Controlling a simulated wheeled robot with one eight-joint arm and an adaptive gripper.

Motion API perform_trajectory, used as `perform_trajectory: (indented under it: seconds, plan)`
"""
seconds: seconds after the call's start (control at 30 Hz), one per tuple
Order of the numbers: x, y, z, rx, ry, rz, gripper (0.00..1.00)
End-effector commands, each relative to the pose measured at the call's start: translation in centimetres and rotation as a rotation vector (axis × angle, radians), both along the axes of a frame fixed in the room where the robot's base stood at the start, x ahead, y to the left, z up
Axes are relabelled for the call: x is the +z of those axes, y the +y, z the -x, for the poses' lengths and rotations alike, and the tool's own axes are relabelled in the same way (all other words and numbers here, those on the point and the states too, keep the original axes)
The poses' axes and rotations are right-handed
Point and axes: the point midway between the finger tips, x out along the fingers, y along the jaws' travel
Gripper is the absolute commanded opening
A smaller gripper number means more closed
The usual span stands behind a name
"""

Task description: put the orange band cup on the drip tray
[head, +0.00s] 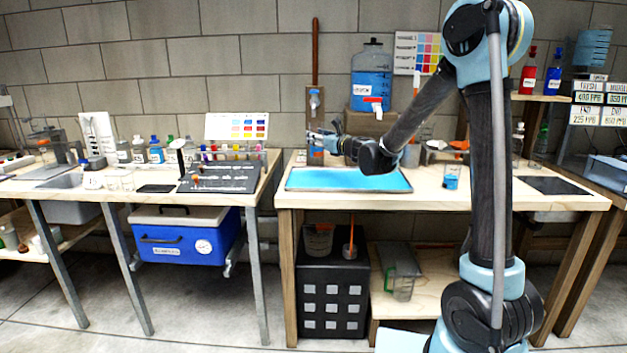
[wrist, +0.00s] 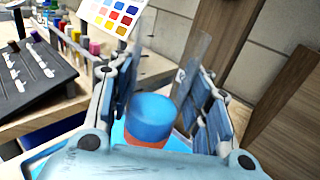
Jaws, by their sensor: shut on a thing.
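My gripper (head: 322,141) is stretched out over the left part of the right-hand bench. In the wrist view its fingers (wrist: 160,105) are on both sides of a blue-topped cup with an orange band (wrist: 150,116), and it is shut on this cup. The cup's lower part is hidden behind the gripper body. In the head view an orange and blue patch (head: 316,156) shows just below the fingers. A shallow bright blue tray (head: 350,180) lies on the bench under my arm. Whether this is the drip tray, I cannot tell.
A blue water jug (head: 371,82) with a red tap stands at the back. A wooden post with a tap (head: 315,101) is behind my gripper. A small cup with blue contents (head: 452,177) stands right of the tray. A dark rack (head: 219,177) is on the left bench.

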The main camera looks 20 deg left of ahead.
Motion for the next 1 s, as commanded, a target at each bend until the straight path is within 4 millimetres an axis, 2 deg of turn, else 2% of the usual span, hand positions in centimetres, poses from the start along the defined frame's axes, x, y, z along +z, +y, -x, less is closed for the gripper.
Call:
perform_trajectory:
  seconds: [0.33,0.57,0.67,0.9,1.0]
  plan:
    - [0.0,1.4,0.8,0.017,0.0,0.0,0.13]
    - [0.4,2.3,0.0,0.063,-0.002,0.0,0.13]
    - [-0.4,2.4,0.1,0.069,-0.002,0.0,0.13]
    - [-3.9,2.4,0.1,0.068,-0.002,0.0,0.13]
    - [-4.9,2.4,0.1,0.068,-0.002,0.0,0.13]
